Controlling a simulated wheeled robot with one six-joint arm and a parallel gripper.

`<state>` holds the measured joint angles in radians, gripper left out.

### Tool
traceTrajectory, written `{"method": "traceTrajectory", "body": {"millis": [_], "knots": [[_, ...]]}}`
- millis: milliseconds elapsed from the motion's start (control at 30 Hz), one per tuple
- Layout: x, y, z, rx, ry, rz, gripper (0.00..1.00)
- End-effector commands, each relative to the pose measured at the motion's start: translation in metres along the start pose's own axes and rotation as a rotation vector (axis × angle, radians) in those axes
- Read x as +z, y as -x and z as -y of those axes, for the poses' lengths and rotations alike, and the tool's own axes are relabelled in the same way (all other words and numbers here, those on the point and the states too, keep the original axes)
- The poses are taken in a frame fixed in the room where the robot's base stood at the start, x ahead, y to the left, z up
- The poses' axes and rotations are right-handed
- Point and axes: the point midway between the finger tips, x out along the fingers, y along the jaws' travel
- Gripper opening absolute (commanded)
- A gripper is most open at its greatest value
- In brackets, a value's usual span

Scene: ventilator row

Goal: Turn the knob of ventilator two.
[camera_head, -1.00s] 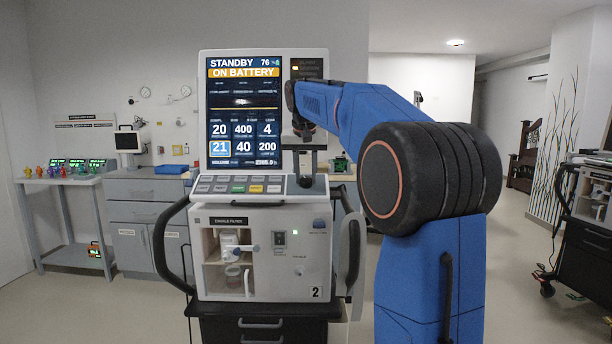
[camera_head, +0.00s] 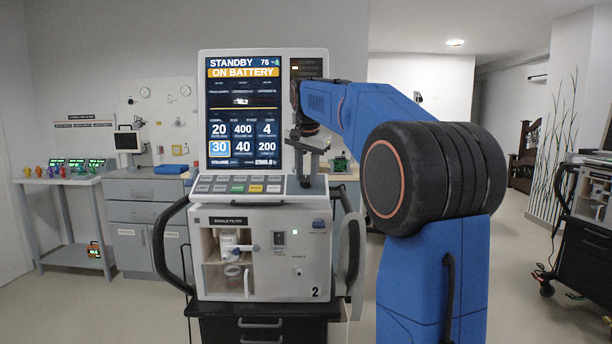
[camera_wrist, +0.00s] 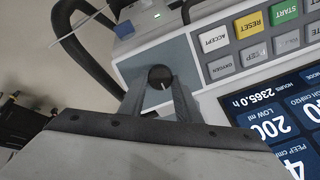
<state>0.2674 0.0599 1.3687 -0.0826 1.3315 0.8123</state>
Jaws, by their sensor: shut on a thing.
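Ventilator two (camera_head: 260,222), marked "2" at its lower right, stands in the middle of the head view. Its screen (camera_head: 243,120) reads STANDBY, ON BATTERY, with a highlighted field showing 30. The knob (camera_wrist: 160,77) is small, round and dark with a white pointer mark, at the end of the key panel in the wrist view. My gripper (camera_wrist: 160,88) is shut on the knob, one finger on each side. In the head view my gripper (camera_head: 307,180) comes down on the panel's right end and hides the knob.
Keys marked ACCEPT (camera_wrist: 213,40), RESET and START lie close beside the knob. Black side handles (camera_head: 170,245) flank the ventilator. A side table (camera_head: 60,181) and drawer cabinet (camera_head: 147,225) stand back left; another cart (camera_head: 590,215) is at right. Open floor lies between.

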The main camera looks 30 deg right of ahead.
Motion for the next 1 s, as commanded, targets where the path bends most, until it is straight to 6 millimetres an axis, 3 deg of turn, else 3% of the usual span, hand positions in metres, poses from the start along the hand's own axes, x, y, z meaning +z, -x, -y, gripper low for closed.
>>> {"method": "traceTrajectory", "body": {"millis": [1000], "knots": [[0.0014, 0.0001, -0.0048, -0.087, -0.909, 0.032, 0.08]]}}
